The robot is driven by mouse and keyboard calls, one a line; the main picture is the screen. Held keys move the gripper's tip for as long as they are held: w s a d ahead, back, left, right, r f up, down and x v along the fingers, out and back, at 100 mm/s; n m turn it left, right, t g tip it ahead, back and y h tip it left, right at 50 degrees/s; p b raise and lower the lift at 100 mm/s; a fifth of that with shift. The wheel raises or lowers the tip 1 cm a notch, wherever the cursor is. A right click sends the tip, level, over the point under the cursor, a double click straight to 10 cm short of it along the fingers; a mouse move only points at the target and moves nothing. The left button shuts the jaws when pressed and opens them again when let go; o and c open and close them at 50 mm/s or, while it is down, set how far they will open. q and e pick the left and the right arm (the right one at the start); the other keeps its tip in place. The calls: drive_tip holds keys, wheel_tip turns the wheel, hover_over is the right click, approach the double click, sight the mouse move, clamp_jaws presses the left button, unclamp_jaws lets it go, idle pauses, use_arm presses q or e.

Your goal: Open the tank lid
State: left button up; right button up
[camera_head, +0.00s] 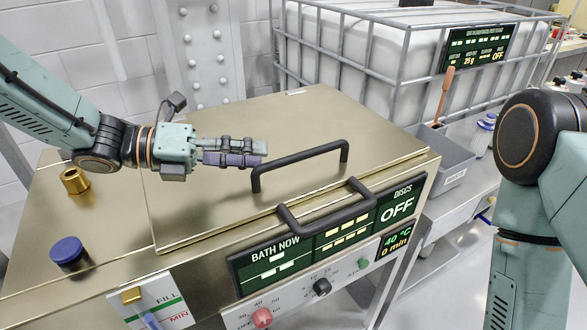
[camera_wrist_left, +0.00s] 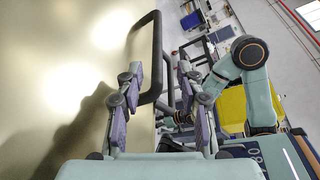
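The tank lid (camera_head: 240,120) is a flat gold metal plate, lying closed on the tank. A black bar handle (camera_head: 300,163) stands on it near its front edge. My left gripper (camera_head: 262,150) is over the lid, just left of and behind this handle. In the left wrist view the gripper (camera_wrist_left: 158,76) is open, its two fingers apart with nothing held. The lid handle (camera_wrist_left: 157,50) shows there beyond and between the fingertips; I cannot tell whether they touch. My right arm shows at the right, but its gripper is not visible.
A second black handle (camera_head: 325,208) sits at the front, above the display panel (camera_head: 320,235) and knobs. A blue cap (camera_head: 68,252) and a brass fitting (camera_head: 74,181) stand on the tank's left. A caged white container (camera_head: 370,50) stands behind; a grey bin (camera_head: 445,160) is at right.

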sight(294, 156)
use_arm(q)
drive_tip(key=shift+s+a+f, duration=0.1)
drive_tip(key=shift+s+f, duration=0.05)
drive_tip(key=shift+f, duration=0.05)
drive_tip(key=x, duration=0.5)
drive_tip(key=shift+b, duration=0.3)
drive_tip(key=shift+x, duration=0.8)
drive_tip(key=shift+w+d+f, duration=0.25)
drive_tip(key=shift+w+d, duration=0.25)
drive_tip(key=shift+d, duration=0.2)
drive_tip(key=shift+s+r, duration=0.1)
drive_tip(key=shift+s, duration=0.1)
drive_tip(key=shift+c, duration=0.4)
drive_tip(key=shift+w, duration=0.2)
drive_tip(key=c, duration=0.4)
drive_tip(key=shift+s, duration=0.1)
clamp_jaws()
